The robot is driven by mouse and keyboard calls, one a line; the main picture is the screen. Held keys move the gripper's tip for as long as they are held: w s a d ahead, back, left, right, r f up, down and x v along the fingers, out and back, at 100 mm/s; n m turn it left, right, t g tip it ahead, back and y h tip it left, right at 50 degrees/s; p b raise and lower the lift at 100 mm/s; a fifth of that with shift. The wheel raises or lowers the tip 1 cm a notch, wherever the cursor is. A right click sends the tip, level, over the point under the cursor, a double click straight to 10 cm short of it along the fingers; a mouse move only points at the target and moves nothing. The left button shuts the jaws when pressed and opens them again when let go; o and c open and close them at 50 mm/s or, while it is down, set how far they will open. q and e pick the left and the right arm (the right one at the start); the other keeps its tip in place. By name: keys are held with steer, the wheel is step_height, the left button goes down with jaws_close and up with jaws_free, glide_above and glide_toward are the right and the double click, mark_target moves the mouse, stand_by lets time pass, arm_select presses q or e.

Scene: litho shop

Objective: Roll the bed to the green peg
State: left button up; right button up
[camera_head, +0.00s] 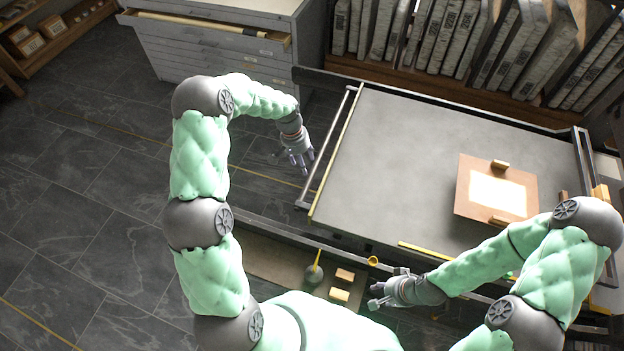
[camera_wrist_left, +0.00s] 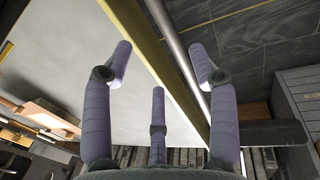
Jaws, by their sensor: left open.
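The bed (camera_head: 400,150) is a wide flat grey slab with a yellowish strip along its left edge. A metal bar (camera_head: 328,145) runs along that left end. My left gripper (camera_head: 303,160) is open and empty just left of the bar. In the left wrist view, the bar (camera_wrist_left: 180,55) and the bed's yellowish edge (camera_wrist_left: 140,32) pass between the spread fingers of the left gripper (camera_wrist_left: 162,68); contact cannot be told. My right gripper (camera_head: 377,296) looks open and empty beside the bed's front edge. A small green spot (camera_head: 510,274) shows beside my right arm; whether it is the green peg is unclear.
A brown board with a pale sheet (camera_head: 497,192) and small wooden blocks lies on the bed. A lower shelf (camera_head: 265,255) holds blocks and a round pot. A grey drawer cabinet (camera_head: 215,55) stands behind left, and upright slabs (camera_head: 440,35) line the back. Floor at left is clear.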

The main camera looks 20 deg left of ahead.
mark_target(309, 182)
arm_select(q)
steer(key=f, duration=0.3)
steer(key=d+f+b, duration=0.1)
steer(key=f, duration=0.3)
steer(key=d+f+b, duration=0.1)
steer(key=f, duration=0.3)
steer(key=shift+w, duration=0.25)
jaws_close()
